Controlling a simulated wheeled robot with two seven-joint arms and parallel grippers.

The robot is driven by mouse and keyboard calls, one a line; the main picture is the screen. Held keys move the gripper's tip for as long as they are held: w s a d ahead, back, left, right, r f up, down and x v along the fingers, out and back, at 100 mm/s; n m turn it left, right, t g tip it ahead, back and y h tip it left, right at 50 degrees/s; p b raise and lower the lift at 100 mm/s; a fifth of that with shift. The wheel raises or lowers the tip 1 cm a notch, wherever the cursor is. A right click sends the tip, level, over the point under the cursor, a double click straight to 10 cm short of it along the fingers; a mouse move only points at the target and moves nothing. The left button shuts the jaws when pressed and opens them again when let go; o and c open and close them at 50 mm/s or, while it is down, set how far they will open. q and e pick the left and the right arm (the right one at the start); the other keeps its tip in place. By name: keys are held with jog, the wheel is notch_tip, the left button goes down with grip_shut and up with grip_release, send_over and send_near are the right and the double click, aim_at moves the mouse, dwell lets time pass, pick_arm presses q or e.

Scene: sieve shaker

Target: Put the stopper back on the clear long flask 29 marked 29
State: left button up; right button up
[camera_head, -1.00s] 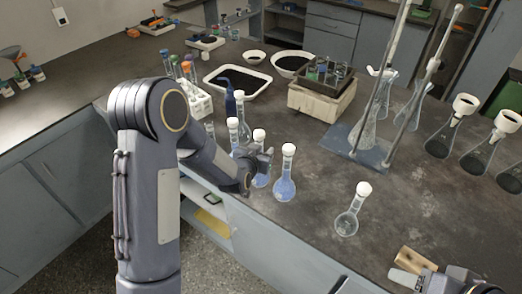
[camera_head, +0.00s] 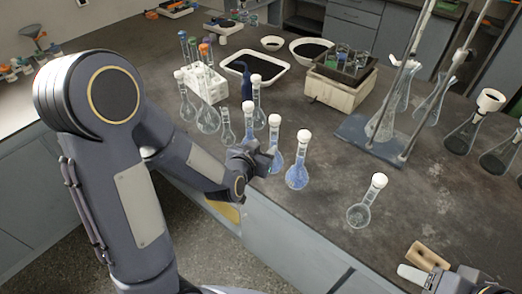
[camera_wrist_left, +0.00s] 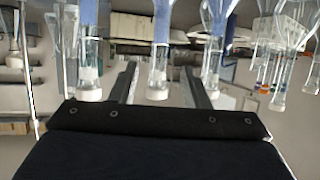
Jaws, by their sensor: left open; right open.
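Several long-necked flasks stand on the dark bench; I cannot read their markings, so I cannot tell which is flask 29. A clear flask with a white stopper (camera_head: 360,214) stands alone at the right. A slim clear flask (camera_head: 227,130) shows no white stopper. A blue-filled flask (camera_head: 298,174) stands right of my left gripper (camera_head: 264,157). The gripper is open beside another blue flask (camera_head: 276,140), partly hidden by it. In the left wrist view, upside down, a stoppered neck (camera_wrist_left: 160,62) appears between the fingers. My right gripper (camera_head: 425,275) is open at the lower right. No loose stopper is identifiable.
A wooden block (camera_head: 428,257) lies by my right gripper. A white tube rack (camera_head: 207,84) and white tray (camera_head: 280,81) stand behind the flasks. A stand with a blue base (camera_head: 352,131) is at centre right. Bench between lone flask and stand is clear.

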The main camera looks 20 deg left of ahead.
pick_arm(q)
jog(key=shift+s+r, duration=0.15)
jog(key=shift+s, duration=0.25)
jog(key=s+a+r+n+g+h, duration=0.1)
jog(key=s+r+g, duration=0.2)
jog(key=s, duration=0.9)
jog(key=s+a+r+n+g+h, duration=0.1)
jog(key=s+r+g, duration=0.2)
jog(key=s, duration=1)
jog(key=shift+a+r+n+g+h, duration=0.2)
jog(key=shift+r+n+g+h, duration=0.15)
jog(key=shift+g, duration=0.65)
jog(key=shift+o, duration=0.6)
jog(key=shift+f, duration=0.1)
